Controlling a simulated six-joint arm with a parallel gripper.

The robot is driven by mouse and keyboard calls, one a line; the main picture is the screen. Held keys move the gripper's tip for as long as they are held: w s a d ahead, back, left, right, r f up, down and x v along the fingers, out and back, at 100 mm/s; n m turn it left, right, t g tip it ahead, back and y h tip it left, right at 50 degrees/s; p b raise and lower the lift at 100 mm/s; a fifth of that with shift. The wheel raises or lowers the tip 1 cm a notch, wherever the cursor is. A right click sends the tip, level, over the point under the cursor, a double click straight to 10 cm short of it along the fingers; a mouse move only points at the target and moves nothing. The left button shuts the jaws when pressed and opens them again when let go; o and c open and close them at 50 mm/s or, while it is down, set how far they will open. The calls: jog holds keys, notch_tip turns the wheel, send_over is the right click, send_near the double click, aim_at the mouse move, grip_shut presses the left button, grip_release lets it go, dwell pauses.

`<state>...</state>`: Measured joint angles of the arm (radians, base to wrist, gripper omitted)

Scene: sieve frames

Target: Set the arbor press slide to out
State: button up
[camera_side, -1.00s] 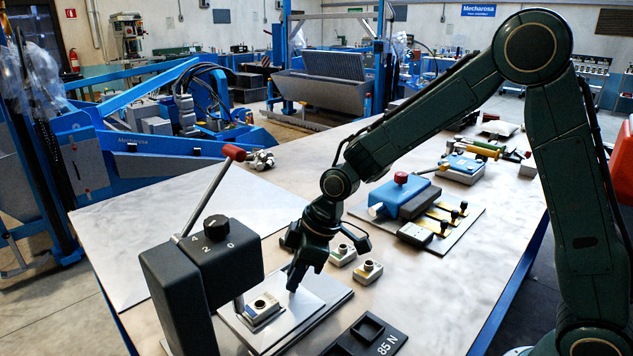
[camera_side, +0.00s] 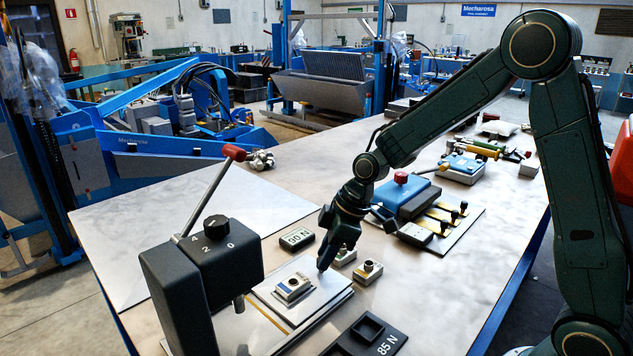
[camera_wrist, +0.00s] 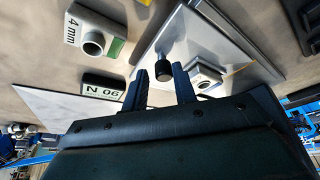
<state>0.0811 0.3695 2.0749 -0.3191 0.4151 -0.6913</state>
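The arbor press (camera_side: 180,275) is a black block with a dial and a red-tipped lever (camera_side: 207,195). Its ram (camera_side: 239,304) hangs at the front. The light metal slide (camera_side: 290,320) sits drawn away from the ram, with a gold strip showing beside it. A small pale part with a round hole (camera_side: 293,288) rests on the slide, clear of the ram; it also shows in the wrist view (camera_wrist: 205,78). My gripper (camera_side: 322,268) is at the slide's far right edge.
A 90 N block (camera_side: 297,240) lies just behind the slide. A black 85 N tray (camera_side: 375,335) lies at the front. A blue fixture (camera_side: 405,195) stands farther back.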

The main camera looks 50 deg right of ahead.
jog(key=shift+o, duration=1.1)
jog(key=v, duration=1.4)
jog(key=s+r+m+t+h, duration=0.2)
jog(key=s+m, duration=0.7)
jog(key=s, duration=1.3)
jog(key=shift+d+r+h, duration=0.2)
jog(key=shift+r+h, duration=0.2)
jog(key=shift+h, duration=0.2)
